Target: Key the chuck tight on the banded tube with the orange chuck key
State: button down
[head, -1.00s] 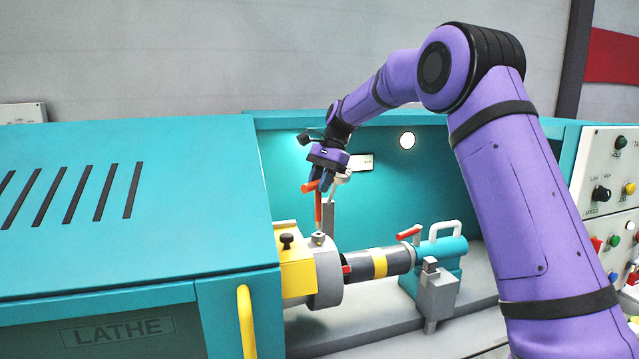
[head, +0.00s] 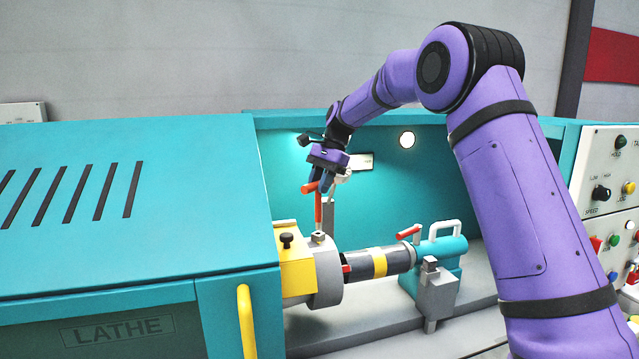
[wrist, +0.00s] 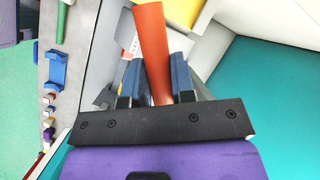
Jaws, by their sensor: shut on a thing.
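The orange chuck key (head: 318,208) stands upright over the grey chuck (head: 327,272). Its lower end meets the small socket block on top of the chuck; I cannot tell how deep it sits. My gripper (head: 322,184) is shut on the key near its cross handle. In the wrist view the orange handle (wrist: 152,45) shows between my two blue fingers (wrist: 158,82). The dark banded tube (head: 355,265), with a yellow band, lies level between the chuck and the tailstock. A small red part shows where the tube meets the chuck.
The teal tailstock (head: 440,250) with a red lever (head: 408,232) stands right of the tube. A grey block (head: 437,290) stands in front of it. The yellow headstock part (head: 296,262) with a black knob and the teal lathe cover (head: 130,215) are to the left.

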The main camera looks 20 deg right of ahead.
jog(key=shift+f, duration=1.2)
dwell(0.6)
jog(key=shift+n, duration=0.6)
jog(key=shift+s+f+m+t, duration=0.1)
jog(key=shift+m+t, duration=0.2)
jog(key=shift+m, duration=0.9)
